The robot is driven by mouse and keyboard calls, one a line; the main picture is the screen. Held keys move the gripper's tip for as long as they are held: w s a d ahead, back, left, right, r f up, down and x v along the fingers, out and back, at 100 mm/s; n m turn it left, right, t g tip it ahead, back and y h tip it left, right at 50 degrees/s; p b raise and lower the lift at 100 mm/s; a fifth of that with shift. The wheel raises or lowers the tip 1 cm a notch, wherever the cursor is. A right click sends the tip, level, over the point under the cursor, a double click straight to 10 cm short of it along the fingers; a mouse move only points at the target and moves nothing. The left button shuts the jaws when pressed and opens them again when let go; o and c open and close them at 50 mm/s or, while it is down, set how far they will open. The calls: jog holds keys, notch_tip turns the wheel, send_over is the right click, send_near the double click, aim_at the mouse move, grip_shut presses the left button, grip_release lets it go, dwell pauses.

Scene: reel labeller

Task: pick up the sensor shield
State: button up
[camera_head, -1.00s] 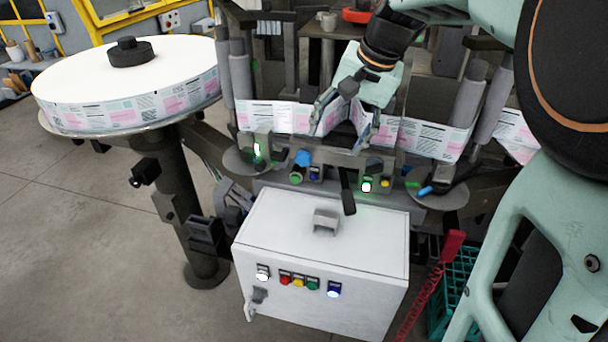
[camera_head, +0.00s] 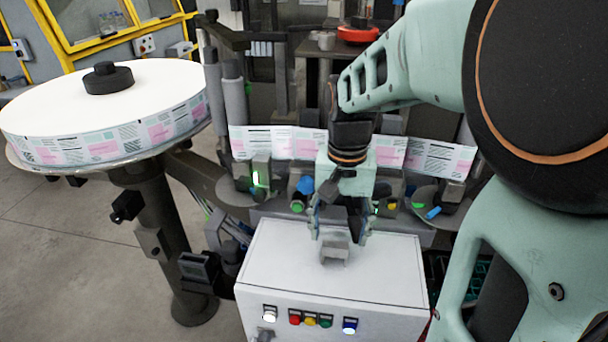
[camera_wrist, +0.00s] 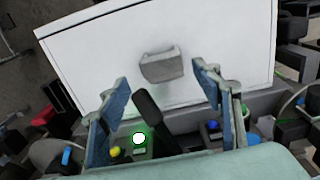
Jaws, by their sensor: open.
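The sensor shield appears to be the small grey bracket-like piece (camera_head: 335,253) on top of the white cabinet (camera_head: 290,270). In the wrist view the grey piece (camera_wrist: 162,66) lies beyond my fingertips, roughly between them in the picture. My gripper (camera_head: 338,238) is open and points down over the cabinet top, with its fingertips close to the piece. The blue-padded fingers also show in the wrist view (camera_wrist: 161,80), spread apart with nothing between them. I cannot tell the exact height gap to the piece.
A black lever (camera_wrist: 155,118) and a lit green sensor (camera_wrist: 139,140) stand behind the cabinet. The label web (camera_head: 265,142) runs across behind my gripper. A large label reel (camera_head: 120,140) stands at the left. The cabinet top around the piece is clear.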

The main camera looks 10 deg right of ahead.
aim_at(336, 242)
jog(key=f, duration=0.5)
jog(key=shift+s+a+f, duration=0.1)
jog(key=shift+a+f, duration=0.15)
jog(key=shift+f, duration=0.15)
jog(key=c, duration=1.5)
jog(key=shift+r, duration=0.15)
